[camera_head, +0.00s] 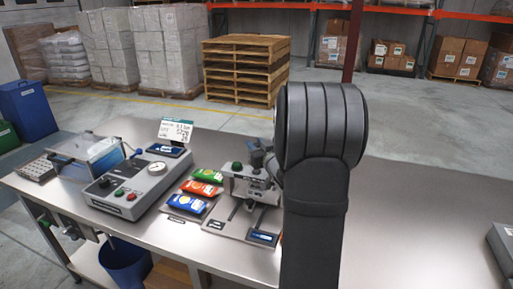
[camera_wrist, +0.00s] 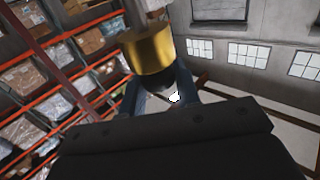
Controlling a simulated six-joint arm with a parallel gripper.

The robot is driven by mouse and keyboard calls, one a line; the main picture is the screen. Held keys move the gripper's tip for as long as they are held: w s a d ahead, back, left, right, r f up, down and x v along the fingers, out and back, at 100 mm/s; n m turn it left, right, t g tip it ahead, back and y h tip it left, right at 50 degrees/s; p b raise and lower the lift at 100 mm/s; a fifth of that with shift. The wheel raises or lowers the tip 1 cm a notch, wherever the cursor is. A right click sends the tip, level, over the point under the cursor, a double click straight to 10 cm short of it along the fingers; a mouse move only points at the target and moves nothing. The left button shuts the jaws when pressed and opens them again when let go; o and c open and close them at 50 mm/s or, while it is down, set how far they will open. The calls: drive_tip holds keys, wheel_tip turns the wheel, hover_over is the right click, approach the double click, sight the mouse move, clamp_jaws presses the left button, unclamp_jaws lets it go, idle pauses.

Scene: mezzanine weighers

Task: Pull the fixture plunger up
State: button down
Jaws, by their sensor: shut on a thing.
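The test fixture (camera_head: 232,222) stands on the bench just left of my arm, with a grey metal frame and a small green knob (camera_head: 237,166). A brass-coloured cylinder with a dark lower part, which looks like the fixture plunger (camera_wrist: 152,52), fills the wrist view's upper middle. My gripper (camera_wrist: 158,88) is shut on it, with a blue-grey finger on each side of the dark part. In the head view, my arm hides part of the fixture and the grip itself. How far up the plunger sits cannot be told.
Green, red and blue packets (camera_head: 187,204) lie just left of the fixture. A grey console with a gauge (camera_head: 130,187) stands further left, beside a clear-lidded box (camera_head: 90,155). The bench (camera_head: 410,225) is clear right of my arm, up to a grey device (camera_head: 502,245).

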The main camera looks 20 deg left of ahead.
drive_tip(key=c, duration=1.1)
unclamp_jaws()
drive_tip(key=shift+r, duration=0.25)
drive_tip(key=shift+d, duration=0.1)
drive_tip(key=v, duration=1.7)
drive_tip(key=shift+s, duration=0.15)
drive_tip(key=x, duration=1.7)
drive_tip(key=shift+f, duration=0.1)
